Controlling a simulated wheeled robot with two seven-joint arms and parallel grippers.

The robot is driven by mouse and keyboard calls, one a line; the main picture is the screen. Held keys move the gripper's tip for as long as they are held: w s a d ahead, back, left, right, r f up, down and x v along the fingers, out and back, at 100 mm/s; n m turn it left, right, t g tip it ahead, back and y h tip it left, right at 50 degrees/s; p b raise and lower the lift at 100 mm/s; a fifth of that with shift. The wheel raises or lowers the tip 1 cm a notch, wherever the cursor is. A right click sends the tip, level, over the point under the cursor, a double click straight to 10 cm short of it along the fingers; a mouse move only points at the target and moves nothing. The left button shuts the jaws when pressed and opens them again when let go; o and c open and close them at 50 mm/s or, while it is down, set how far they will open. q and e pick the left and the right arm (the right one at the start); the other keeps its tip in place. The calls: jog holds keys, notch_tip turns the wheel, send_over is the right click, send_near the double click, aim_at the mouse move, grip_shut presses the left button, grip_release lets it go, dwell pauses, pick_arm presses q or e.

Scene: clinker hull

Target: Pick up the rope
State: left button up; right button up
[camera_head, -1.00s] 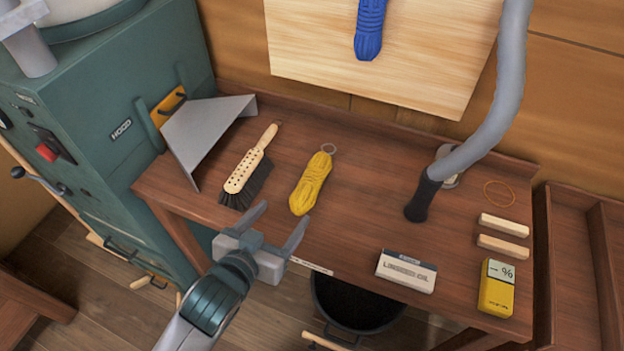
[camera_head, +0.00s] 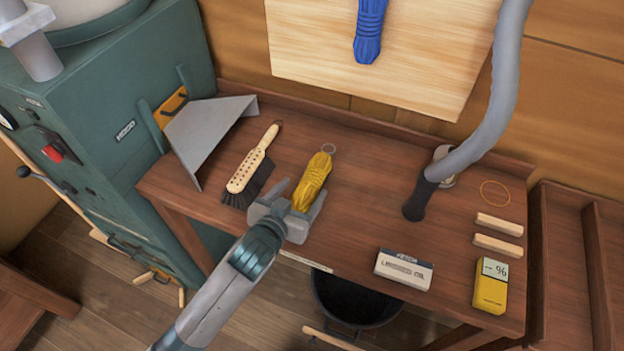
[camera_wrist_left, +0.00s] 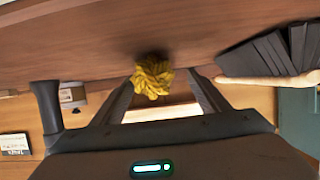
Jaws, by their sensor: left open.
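A yellow bundled rope (camera_head: 314,180) with a small ring at its far end lies on the brown workbench (camera_head: 350,190). My left gripper (camera_head: 301,196) is open at the rope's near end, with one finger on each side of it. In the left wrist view the rope's end (camera_wrist_left: 153,78) shows between the two open fingers (camera_wrist_left: 157,90). I cannot tell whether either finger touches it. A second rope, blue (camera_head: 370,30), hangs on the pale wooden board (camera_head: 440,60) on the wall. My right gripper is not in view.
A brush (camera_head: 250,172) lies close left of the rope, beside a grey metal hood (camera_head: 205,130). A grey hose (camera_head: 470,150) comes down on the right. A linseed oil box (camera_head: 403,269), a yellow meter (camera_head: 490,286) and two wooden blocks (camera_head: 498,235) lie right. The bench middle is clear.

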aim_at(312, 179)
pick_arm(q)
jog(key=shift+w+d+r+p, duration=0.15)
jog(key=shift+w+d+p, duration=0.25)
jog(key=shift+w, duration=0.1)
jog(key=shift+w+d+f+p, duration=0.15)
jog(key=shift+w+d+p, duration=0.25)
jog(key=shift+w, duration=0.2)
jog(key=shift+w+d+f+p, duration=0.1)
jog(key=shift+w+d+p, duration=0.2)
jog(key=shift+w, duration=0.3)
jog(key=shift+w+d+f, duration=0.25)
jog(key=shift+w+f, duration=0.1)
jog(key=shift+w, duration=0.2)
jog(key=c, duration=1.4)
jog(key=shift+r, duration=0.15)
